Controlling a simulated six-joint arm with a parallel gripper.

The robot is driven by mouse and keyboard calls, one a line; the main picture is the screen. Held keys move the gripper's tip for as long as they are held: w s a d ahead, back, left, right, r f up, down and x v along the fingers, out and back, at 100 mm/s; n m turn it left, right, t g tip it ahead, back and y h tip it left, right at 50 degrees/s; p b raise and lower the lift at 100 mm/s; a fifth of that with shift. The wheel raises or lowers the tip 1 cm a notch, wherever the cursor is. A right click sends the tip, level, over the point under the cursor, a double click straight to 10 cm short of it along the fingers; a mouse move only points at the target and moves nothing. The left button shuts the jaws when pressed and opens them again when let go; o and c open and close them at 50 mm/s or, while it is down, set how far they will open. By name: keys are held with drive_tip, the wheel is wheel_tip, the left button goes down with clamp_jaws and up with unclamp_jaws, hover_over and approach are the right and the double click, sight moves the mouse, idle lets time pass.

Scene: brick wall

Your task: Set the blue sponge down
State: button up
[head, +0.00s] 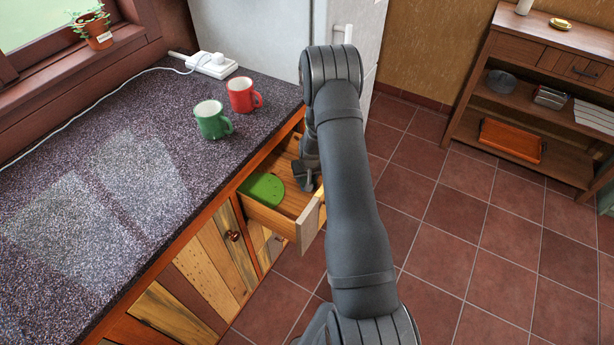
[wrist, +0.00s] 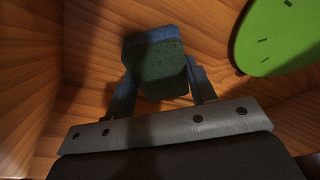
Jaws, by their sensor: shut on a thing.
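The blue sponge (wrist: 150,42) has a dark green scouring face (wrist: 160,72) and shows between my gripper's fingers in the wrist view. My gripper (wrist: 162,88) is shut on it. In the head view my gripper (head: 304,178) reaches down into the open wooden drawer (head: 272,222). The sponge cannot be made out there, as my arm and gripper cover that spot. The sponge is low over the drawer's wooden floor (wrist: 88,65); I cannot tell whether it touches.
A flat green item (head: 263,189) lies in the drawer beside my gripper; it also shows in the wrist view (wrist: 278,38). Drawer walls stand close around. A green mug (head: 212,120) and a red mug (head: 242,95) stand on the speckled counter (head: 100,190) above.

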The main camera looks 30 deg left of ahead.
drive_tip(key=shift+f, duration=0.1)
drive_tip(key=o, duration=1)
drive_tip(key=v, duration=1.2)
drive_tip(key=x, duration=1.2)
